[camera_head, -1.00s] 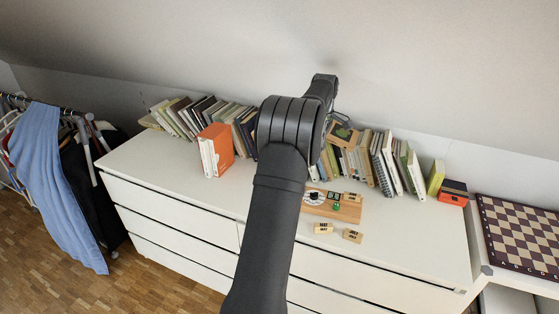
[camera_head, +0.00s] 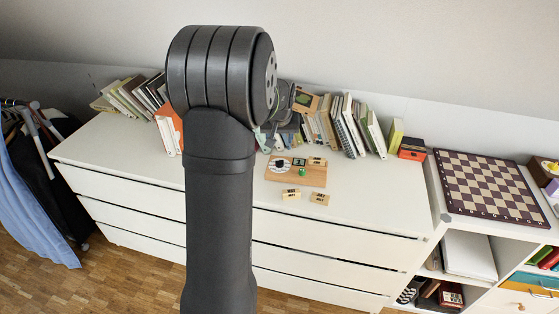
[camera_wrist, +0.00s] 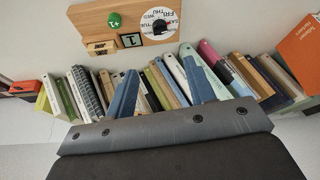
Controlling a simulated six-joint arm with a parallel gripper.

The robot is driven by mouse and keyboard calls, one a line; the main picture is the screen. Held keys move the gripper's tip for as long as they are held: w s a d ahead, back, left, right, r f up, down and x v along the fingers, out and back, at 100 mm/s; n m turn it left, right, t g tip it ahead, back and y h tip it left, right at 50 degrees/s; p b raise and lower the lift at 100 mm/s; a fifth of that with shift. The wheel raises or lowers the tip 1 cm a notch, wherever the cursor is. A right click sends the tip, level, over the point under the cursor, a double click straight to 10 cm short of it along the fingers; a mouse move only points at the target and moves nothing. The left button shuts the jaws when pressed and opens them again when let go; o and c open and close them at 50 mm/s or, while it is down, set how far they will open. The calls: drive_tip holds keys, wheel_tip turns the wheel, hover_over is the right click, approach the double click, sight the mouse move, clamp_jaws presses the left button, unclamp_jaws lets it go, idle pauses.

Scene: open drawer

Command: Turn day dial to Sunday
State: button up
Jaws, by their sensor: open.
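The day dial is a white disc (camera_head: 281,165) with a black knob, at the left end of a wooden board (camera_head: 315,181) on the white dresser. Which day is selected I cannot tell. My gripper (camera_head: 276,137) is partly hidden behind my arm, near the books behind the board. In the wrist view its two blue-grey fingers (camera_wrist: 163,88) are apart and empty, clear of the dial.
A green knob (camera_head: 302,173) and small tiles sit on the board; two wooden blocks (camera_head: 291,194) (camera_head: 320,198) lie in front. A row of books (camera_head: 345,127) stands behind. A chessboard (camera_head: 488,188) is at right. The dresser top right of the blocks is clear.

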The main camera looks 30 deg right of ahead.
sight(279, 161)
drive_tip(key=x, duration=1.6)
drive_tip(key=shift+a+f, duration=0.1)
drive_tip(key=shift+f, duration=0.05)
drive_tip(key=shift+c, duration=0.3)
drive_tip(key=c, duration=0.9)
drive_tip(key=shift+m, duration=0.3)
drive_tip(key=m+g+h, duration=0.1)
drive_tip(key=m, duration=0.2)
drive_tip(key=shift+w+a+m, duration=0.15)
drive_tip(key=shift+m, duration=0.25)
drive_tip(key=shift+w+m+g+h, duration=0.1)
drive_tip(key=shift+m+g+h, duration=0.45)
drive_tip(key=shift+m, duration=1.05)
drive_tip(key=shift+g, duration=0.25)
